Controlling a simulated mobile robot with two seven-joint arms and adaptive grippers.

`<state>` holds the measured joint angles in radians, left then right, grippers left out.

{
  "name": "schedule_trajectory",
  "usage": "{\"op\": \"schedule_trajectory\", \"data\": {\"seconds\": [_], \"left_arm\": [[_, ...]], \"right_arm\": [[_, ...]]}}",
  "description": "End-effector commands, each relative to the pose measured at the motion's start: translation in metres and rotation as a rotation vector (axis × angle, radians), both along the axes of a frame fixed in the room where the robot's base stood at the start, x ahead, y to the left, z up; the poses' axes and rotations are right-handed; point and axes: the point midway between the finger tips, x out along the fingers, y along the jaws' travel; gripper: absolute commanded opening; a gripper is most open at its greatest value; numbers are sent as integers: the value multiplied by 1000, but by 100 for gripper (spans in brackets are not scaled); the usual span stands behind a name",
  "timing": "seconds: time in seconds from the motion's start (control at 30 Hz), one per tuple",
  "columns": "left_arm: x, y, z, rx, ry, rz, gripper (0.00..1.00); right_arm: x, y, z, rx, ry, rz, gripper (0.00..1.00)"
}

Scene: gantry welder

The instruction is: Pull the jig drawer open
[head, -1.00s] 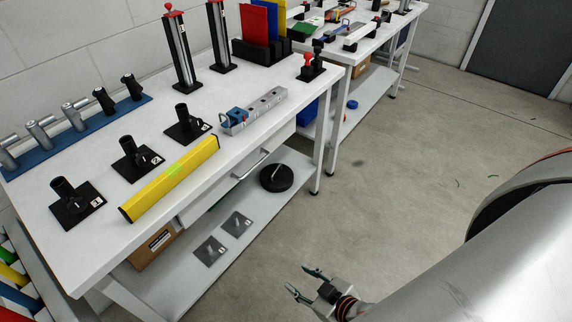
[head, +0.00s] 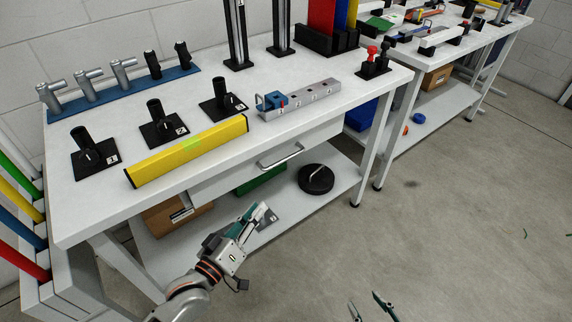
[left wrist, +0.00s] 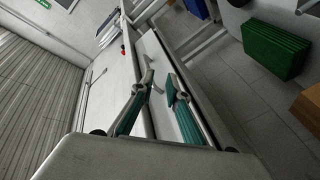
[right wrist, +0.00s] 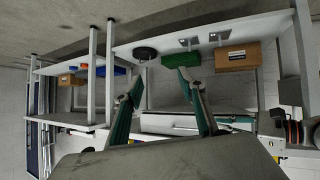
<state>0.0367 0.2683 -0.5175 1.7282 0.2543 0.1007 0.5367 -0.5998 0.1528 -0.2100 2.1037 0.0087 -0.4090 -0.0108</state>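The jig drawer (head: 238,177) is a pale front under the near workbench's top, and it looks shut. Its silver bar handle (head: 281,156) is in front of it. My left gripper (head: 263,213) is below and left of the handle in the head view, apart from it. In the left wrist view its green fingers (left wrist: 159,84) are spread and empty, with the handle (left wrist: 154,66) beyond the tips. My right gripper (head: 371,306) shows only its fingertips at the bottom edge of the head view. In the right wrist view its fingers (right wrist: 158,88) are spread and empty.
The bench top (head: 205,98) carries a yellow bar (head: 188,150), a grey block (head: 315,99) and black stands. The lower shelf holds a black round weight (head: 316,179), a green bin (head: 262,180) and a cardboard box (head: 170,214).

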Motion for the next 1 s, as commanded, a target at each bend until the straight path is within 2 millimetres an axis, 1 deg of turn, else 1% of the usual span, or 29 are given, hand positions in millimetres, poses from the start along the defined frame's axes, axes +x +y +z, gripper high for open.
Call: {"op": "schedule_trajectory", "data": {"seconds": [0.03,0.1,0.2,0.3,0.4,0.57,0.83,1.0], "left_arm": [[14,-6,-6,-68,4,-20,15],[31,-12,2,-165,2,-45,15],[50,-18,11,-276,5,-76,15],[63,-20,19,-352,7,-99,15],[71,-21,25,-394,9,-111,15],[81,-27,32,-409,5,-117,15],[113,-50,40,-406,7,-117,15],[129,-60,44,-405,7,-116,15]], "right_arm": [[-6,0,-16,-4,19,3,40],[-6,0,-20,-8,23,5,40],[-5,-1,-23,-12,20,7,40],[-4,-1,-23,-14,18,8,40],[-3,-2,-22,-16,14,8,40],[0,-2,-19,-18,7,8,40],[-1,-2,-24,-17,14,10,40],[1,0,-21,-12,6,12,40]]}}
